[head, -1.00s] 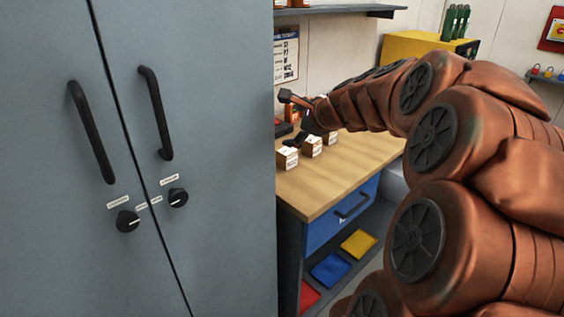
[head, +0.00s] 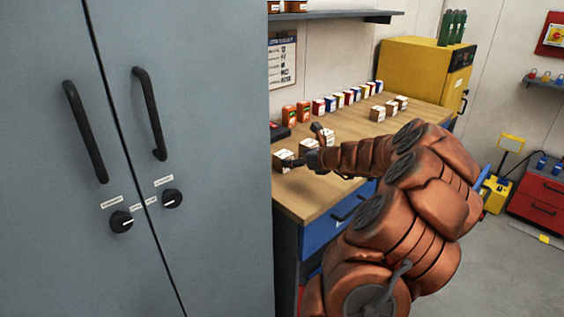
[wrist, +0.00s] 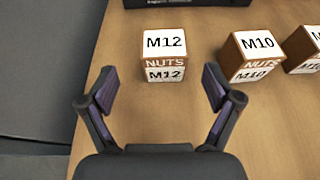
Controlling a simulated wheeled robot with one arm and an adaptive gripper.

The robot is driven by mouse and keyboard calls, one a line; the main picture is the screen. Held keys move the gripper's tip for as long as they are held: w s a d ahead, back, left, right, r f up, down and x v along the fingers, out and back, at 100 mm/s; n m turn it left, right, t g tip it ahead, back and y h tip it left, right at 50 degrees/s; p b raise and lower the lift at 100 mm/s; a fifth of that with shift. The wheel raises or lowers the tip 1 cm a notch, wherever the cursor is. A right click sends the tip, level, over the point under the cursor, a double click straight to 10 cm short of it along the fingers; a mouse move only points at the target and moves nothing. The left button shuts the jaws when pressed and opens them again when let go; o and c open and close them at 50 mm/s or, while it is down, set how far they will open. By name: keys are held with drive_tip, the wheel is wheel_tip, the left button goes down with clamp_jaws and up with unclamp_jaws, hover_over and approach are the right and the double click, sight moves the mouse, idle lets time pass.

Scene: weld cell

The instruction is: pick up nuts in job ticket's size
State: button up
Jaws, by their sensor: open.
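In the wrist view my gripper (wrist: 161,95) is open and empty, its two fingers spread just short of a small box labelled "M12 NUTS" (wrist: 165,62). That box sits between and beyond the fingertips, not touched. To its right is a box labelled "M10 NUTS" (wrist: 254,55), and a third box (wrist: 304,52) is partly cut off at the frame edge. In the head view my gripper (head: 293,161) is over the left end of the wooden workbench (head: 355,135) by these boxes. The job ticket (head: 283,58) may be the sheet on the wall; its text is too small to read.
A grey cabinet (head: 200,250) stands close on the left, beside the bench end. Orange containers (head: 290,115) and a row of small coloured boxes (head: 340,100) line the bench back. More small boxes (head: 390,107) stand farther right. A yellow cabinet (head: 415,70) is behind.

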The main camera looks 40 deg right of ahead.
sight(289, 157)
drive_tip(key=shift+d+p+x, duration=0.15)
drive_tip(key=shift+p+x, duration=0.05)
drive_tip(key=shift+x, duration=1.6)
drive_tip(key=shift+d+p+x, duration=0.15)
drive_tip(key=shift+p+x, duration=0.05)
drive_tip(key=shift+x, duration=1.55)
drive_tip(key=c, duration=1.7)
